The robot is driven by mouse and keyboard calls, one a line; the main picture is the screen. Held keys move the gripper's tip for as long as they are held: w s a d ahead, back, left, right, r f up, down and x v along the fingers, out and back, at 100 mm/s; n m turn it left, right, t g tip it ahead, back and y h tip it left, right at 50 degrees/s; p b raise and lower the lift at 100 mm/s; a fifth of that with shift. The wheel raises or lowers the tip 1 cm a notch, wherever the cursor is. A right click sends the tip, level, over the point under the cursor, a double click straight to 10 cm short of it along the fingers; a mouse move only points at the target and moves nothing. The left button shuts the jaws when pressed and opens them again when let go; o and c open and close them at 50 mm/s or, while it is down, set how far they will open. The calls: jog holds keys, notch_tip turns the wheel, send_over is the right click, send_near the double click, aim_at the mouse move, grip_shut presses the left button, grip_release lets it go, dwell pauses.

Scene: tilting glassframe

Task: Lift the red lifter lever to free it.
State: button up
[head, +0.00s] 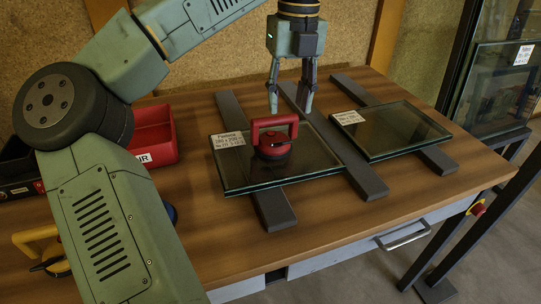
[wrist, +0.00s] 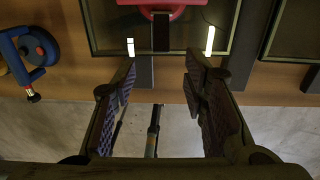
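The red lifter (head: 273,138) stands on the left glass pane (head: 240,180), its red handle above a dark round base. I cannot pick out a separate lever on it. In the wrist view only part of the red lifter (wrist: 190,12) shows at the top edge, cut off by the frame. My gripper (head: 290,108) hangs pointing down above the table, near the lifter and apart from it in the head view. In the wrist view my gripper's fingers (wrist: 170,52) are spread wide with nothing between them.
A second glass pane (head: 395,130) lies to the right. Dark bars (head: 275,212) run under both panes. A red bin (head: 155,135) is at the left. A drawer handle (head: 403,237) fronts the table.

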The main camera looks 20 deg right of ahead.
aim_at(285, 143)
jog(key=f, duration=1)
jog(key=shift+a+f+p, duration=0.2)
jog(key=shift+f+p, duration=0.1)
jog(key=shift+f, duration=0.1)
jog(key=shift+c, duration=0.6)
grip_shut()
jog(key=shift+r, duration=0.1)
